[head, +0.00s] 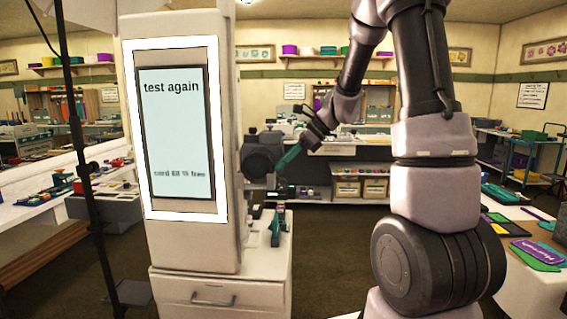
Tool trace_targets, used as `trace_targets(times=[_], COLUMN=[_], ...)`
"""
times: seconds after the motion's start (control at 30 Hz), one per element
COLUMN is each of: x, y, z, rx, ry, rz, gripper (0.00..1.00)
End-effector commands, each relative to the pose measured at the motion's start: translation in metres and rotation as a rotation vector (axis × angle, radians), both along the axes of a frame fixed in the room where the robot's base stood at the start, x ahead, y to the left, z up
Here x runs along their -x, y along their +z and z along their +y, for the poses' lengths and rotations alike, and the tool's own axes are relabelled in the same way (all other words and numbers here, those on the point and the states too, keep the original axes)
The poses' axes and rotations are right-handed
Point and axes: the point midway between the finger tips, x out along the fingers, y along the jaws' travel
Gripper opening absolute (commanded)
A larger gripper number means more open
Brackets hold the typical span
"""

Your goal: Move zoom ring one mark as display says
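A lit display (178,130) on a white booth column reads "test again" in large letters. A smaller, blurred line at its bottom seems to be about card space. A dark camera (258,158) stands just right of the column, over a white cabinet. Its zoom ring and marks are too small to make out. My gripper (300,148) is at the right side of the camera, with a teal bar (290,157) slanting between them. I cannot tell whether the bar touches the camera, or whether the fingers are open or shut.
The white cabinet (222,294) under the booth has a drawer handle, and a teal item (278,226) stands on its top. A black stand pole (80,150) is at the left. A table (520,240) with coloured items is at the right. Dark floor between is clear.

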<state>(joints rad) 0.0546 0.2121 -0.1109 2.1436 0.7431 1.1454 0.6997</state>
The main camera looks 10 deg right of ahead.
Motion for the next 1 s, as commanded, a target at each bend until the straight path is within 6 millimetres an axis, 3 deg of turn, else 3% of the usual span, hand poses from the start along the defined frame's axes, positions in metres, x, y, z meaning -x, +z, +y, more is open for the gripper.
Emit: trace_targets(times=[0.27,0.7,1.0], x=[0.001,0.018,0.024], y=[0.004,0.06,0.076], z=[-0.004,-0.058,-0.074], rx=[0.001,0.001,-0.001], ry=[-0.001,-0.003,-0.001], rz=[-0.002,-0.003,0.0], gripper=[0.33,0.33,0.33])
